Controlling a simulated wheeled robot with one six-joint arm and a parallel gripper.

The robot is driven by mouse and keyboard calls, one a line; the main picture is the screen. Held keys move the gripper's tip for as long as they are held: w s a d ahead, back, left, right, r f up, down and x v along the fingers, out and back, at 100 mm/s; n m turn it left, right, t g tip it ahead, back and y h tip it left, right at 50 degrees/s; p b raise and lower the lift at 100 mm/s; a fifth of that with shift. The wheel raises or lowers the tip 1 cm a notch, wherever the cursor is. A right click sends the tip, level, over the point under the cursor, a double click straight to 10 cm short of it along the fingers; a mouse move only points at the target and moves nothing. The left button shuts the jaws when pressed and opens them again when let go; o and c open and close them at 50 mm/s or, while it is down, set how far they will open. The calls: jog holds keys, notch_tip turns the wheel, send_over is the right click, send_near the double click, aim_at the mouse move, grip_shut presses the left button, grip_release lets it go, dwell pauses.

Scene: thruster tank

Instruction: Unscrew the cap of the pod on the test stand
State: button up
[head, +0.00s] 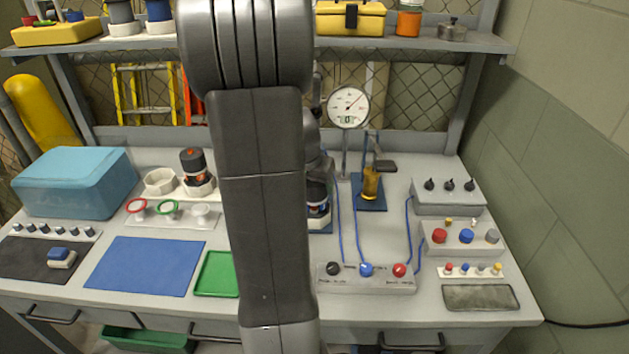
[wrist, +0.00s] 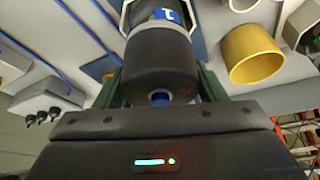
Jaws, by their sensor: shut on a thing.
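The pod (head: 318,205) on the test stand stands upright just right of my arm in the head view, with a blue band and a pale base. My arm hides part of it. In the wrist view its dark cap (wrist: 158,70) fills the middle, with the pod's body and a blue mark (wrist: 172,14) beyond it. My gripper (wrist: 160,84) has a green finger on each side of the cap and is shut on it. The cap appears seated on the body; I cannot see the thread. My arm mostly hides the gripper in the head view.
A second dark-capped pod (head: 193,166) stands at the left by an empty hexagonal holder (head: 160,181). A round gauge (head: 348,107), a yellow cylinder (head: 371,186) and blue hoses crowd the stand's right. Bare bench shows around the blue mat (head: 145,264) and green tray (head: 215,274).

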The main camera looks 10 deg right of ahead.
jog(key=shift+r+n+y+p, duration=0.15)
jog(key=shift+n+y+p, duration=0.15)
jog(key=shift+n+p, duration=0.75)
jog(key=shift+n+t+y+p, duration=0.3)
jog(key=shift+n+y+p, duration=0.2)
jog(key=shift+n+p, duration=1.05)
jog(key=shift+p, duration=0.75)
jog(key=shift+n+y, duration=0.3)
jog(key=shift+n, duration=0.1)
jog(key=shift+f+n+y+b, duration=0.25)
jog(key=shift+n+y+b, duration=0.05)
jog(key=shift+n+b, duration=0.85)
jog(key=shift+r+p, duration=1.65)
jog(key=shift+r, duration=1.2)
